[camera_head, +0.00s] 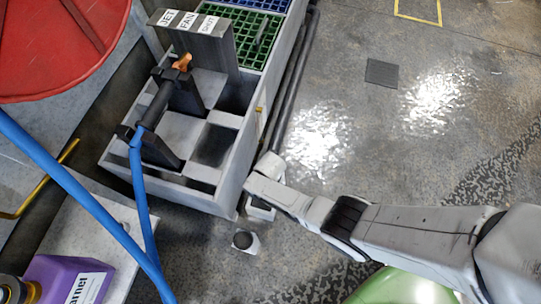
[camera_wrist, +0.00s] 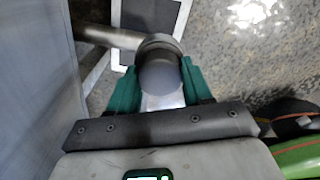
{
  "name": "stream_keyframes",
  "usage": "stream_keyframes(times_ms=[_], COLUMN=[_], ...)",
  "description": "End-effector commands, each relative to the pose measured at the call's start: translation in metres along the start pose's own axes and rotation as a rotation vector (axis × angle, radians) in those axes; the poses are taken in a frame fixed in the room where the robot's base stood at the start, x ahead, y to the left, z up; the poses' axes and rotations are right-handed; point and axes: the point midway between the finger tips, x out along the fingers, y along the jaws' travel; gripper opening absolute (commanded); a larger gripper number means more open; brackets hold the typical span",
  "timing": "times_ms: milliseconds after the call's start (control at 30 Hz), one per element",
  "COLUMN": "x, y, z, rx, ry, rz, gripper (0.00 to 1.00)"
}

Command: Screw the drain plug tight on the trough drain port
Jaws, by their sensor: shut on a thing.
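The grey trough (camera_head: 225,190) stands left of my arm in the head view. In the wrist view its side wall (camera_wrist: 35,80) is at the left, and a metal drain pipe (camera_wrist: 105,36) runs out from it to a round fitting. My gripper (camera_wrist: 160,82) has its green fingers shut on a grey round drain plug (camera_wrist: 160,73), one finger on each side. The plug is at the fitting on the pipe's end. I cannot tell how far it is threaded on. In the head view my wrist hides the plug and port.
A white tray (camera_wrist: 124,57) lies on the floor below the port. A small grey-and-white cylinder (camera_head: 245,241) stands on the floor nearby. Blue hoses (camera_head: 85,195) and a purple container (camera_head: 65,280) are at the left. The floor to the right is mostly open.

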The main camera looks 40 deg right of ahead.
Motion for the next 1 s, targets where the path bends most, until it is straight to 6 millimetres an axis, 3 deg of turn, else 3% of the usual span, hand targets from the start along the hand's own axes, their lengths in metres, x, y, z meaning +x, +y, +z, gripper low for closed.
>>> stream_keyframes(times_ms=[300, 500, 533, 800, 1000], x=[0.0001, -0.0001, -0.0001, -0.0001, 0.0], y=[0.0004, 0.0003, 0.0003, 0.0002, 0.0], z=[-0.0003, -0.0002, -0.0003, -0.0001, -0.0002], rx=[0.148, 0.157, 0.157, 0.156, 0.155], ry=[0.0, 0.0, 0.0, 0.0, 0.001], rz=[0.0, 0.0, 0.0, 0.0, 0.0], gripper=[0.13, 0.13, 0.52, 0.78, 0.77])
